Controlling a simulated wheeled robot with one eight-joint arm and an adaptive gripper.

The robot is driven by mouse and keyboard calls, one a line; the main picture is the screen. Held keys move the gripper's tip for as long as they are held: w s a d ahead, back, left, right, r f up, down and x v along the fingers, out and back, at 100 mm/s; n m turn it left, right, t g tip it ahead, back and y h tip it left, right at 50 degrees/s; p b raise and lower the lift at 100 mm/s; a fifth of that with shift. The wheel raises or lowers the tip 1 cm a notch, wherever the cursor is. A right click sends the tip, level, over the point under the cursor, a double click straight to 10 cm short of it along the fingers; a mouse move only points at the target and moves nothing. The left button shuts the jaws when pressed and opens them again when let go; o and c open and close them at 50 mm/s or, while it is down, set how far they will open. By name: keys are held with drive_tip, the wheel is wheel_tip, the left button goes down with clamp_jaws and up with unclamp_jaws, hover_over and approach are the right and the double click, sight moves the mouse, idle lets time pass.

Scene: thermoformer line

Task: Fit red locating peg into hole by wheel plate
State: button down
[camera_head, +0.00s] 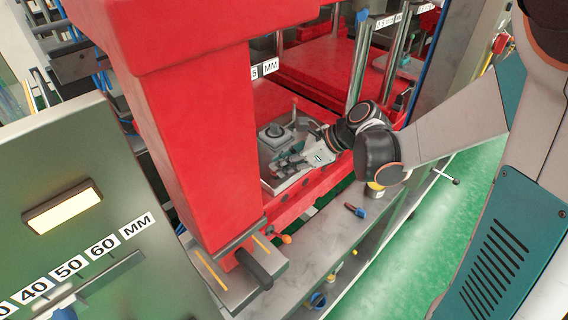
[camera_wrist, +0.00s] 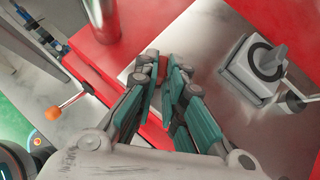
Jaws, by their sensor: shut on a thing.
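My gripper (camera_wrist: 163,65) is shut on the red locating peg (camera_wrist: 162,70), of which only a small part shows between the teal fingers in the wrist view. In the head view my gripper (camera_head: 291,161) reaches in low over the metal plate (camera_head: 266,156) inside the red frame. The plate (camera_wrist: 222,28) carries a square grey block with a round dark ring and a post (camera_wrist: 268,60), to the right of my fingertips. The peg's lower end and the hole are hidden by the fingers, and I cannot tell whether the peg touches the plate.
A thick red column (camera_head: 195,130) stands left of the plate, and metal guide rods (camera_head: 356,60) rise behind. An orange-tipped lever (camera_wrist: 53,113) sticks out at the left in the wrist view. A blue-handled item (camera_head: 355,210) lies on the grey ledge in front.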

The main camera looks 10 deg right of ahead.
drive_tip(key=shift+f+b, duration=0.45)
drive_tip(key=shift+f, duration=0.1)
drive_tip(key=c, duration=1.6)
unclamp_jaws()
drive_tip(key=shift+r, duration=0.1)
drive_tip(key=v, duration=1.2)
drive_tip(key=shift+a, duration=0.1)
drive_tip(key=o, duration=1.4)
